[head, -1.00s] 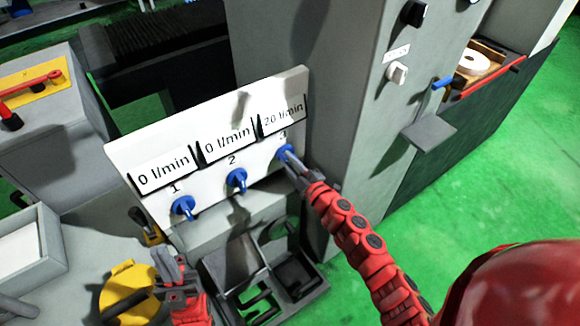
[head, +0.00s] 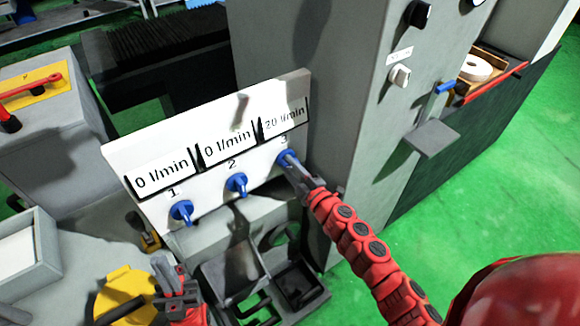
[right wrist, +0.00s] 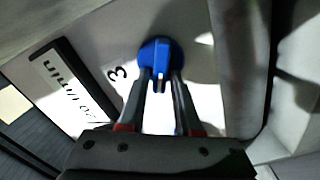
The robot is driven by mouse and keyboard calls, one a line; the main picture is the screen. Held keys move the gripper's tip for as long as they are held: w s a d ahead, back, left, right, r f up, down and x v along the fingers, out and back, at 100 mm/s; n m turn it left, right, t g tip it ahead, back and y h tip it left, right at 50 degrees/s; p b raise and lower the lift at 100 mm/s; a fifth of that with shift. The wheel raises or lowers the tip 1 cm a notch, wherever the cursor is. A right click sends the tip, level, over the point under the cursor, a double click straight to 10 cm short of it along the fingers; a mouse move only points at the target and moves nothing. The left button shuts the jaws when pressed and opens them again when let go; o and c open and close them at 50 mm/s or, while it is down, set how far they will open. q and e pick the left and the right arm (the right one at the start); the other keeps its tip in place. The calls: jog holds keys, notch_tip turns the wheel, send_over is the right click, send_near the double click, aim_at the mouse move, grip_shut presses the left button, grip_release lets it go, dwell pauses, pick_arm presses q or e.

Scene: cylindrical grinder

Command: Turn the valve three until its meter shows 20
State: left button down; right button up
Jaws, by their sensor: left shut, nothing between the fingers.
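The white panel (head: 215,135) carries three blue valves with meters above them. Valve three (head: 285,158) is at the right end, and its meter (head: 284,118) reads 20 l/min. My right gripper (head: 294,162) is at valve three. In the right wrist view, its fingertips (right wrist: 163,78) are on either side of the blue handle (right wrist: 161,55); whether they press on it is unclear. Valve one (head: 181,211) and valve two (head: 237,183) both have meters at 0 l/min. My left gripper (head: 177,284) is shut and empty, low in the head view, below the panel.
A grey machine column (head: 350,100) with knobs stands right of the panel. A small grey shelf (head: 432,138) juts out from it. A dark tray (head: 265,285) lies below the panel, and a yellow round part (head: 125,298) is beside my left gripper. Green floor is open at the right.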

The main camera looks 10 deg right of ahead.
jog(key=shift+o, duration=1)
jog(key=shift+s, duration=0.1)
jog(key=shift+s+d, duration=0.2)
jog(key=shift+s, duration=0.15)
jog(key=b+v, duration=0.1)
jog(key=v, duration=1.5)
jog(key=shift+s+b, duration=0.2)
jog(key=shift+b, duration=0.1)
